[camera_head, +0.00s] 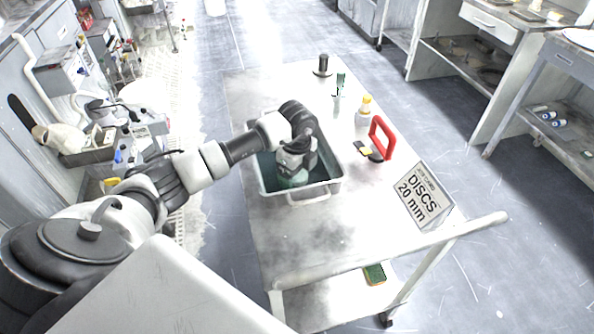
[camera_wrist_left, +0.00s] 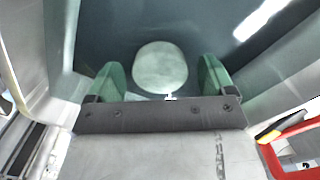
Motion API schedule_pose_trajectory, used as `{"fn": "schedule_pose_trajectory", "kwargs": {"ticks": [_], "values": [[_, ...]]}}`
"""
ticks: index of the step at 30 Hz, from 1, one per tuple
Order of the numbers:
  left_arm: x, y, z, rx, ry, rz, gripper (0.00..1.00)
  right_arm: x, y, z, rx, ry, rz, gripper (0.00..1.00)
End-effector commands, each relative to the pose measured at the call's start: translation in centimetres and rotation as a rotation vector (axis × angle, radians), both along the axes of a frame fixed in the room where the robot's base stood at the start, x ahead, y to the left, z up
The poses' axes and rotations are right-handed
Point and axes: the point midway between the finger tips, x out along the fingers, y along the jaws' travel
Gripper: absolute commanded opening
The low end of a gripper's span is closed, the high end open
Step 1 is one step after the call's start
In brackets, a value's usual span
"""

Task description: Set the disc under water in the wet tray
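The wet tray (camera_head: 331,190) is a grey rectangular tub on the cart, with dark greenish water in it. My left gripper (camera_head: 293,180) reaches down inside the tray. In the left wrist view, a pale grey-green round disc (camera_wrist_left: 160,67) lies on the dark tray floor, just ahead of the fingertips. My left gripper (camera_wrist_left: 160,80) has its two green fingers apart, one on each side of the disc's near edge. A gap shows between each finger and the disc. In the head view the disc is hidden by the gripper. My right gripper is not in view.
On the cart top (camera_head: 270,240), right of the tray, stand a red handle (camera_head: 387,135), a yellow-capped bottle (camera_head: 363,113), a small green-topped item (camera_head: 340,83) and a black cylinder (camera_head: 322,66). The near top is clear.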

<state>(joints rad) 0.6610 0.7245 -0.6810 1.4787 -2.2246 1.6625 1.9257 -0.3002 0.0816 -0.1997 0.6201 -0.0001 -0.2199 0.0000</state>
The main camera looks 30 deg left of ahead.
Motion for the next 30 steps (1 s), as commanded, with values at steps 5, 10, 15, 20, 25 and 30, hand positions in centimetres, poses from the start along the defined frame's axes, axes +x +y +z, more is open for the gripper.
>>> {"fn": "schedule_pose_trajectory", "kwargs": {"ticks": [5, 10, 15, 20, 25, 30], "values": [[0.0, 0.0, 0.2, 0.000, 0.000, 0.000, 0.84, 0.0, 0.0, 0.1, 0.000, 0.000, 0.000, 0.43], [0.1, 0.0, 1.8, -0.001, -0.004, -0.002, 0.84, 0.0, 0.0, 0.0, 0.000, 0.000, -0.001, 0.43], [0.1, 0.0, 5.4, 0.002, -0.006, -0.001, 0.84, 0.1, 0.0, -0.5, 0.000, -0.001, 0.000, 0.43], [0.1, 0.0, 8.8, 0.000, -0.005, -0.001, 0.84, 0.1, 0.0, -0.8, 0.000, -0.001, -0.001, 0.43], [0.0, 0.0, 11.2, 0.000, -0.002, 0.000, 0.84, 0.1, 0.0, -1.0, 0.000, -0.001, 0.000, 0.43], [0.0, 0.0, 12.3, 0.000, 0.000, 0.000, 0.84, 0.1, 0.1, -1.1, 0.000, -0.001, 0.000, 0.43]]}}
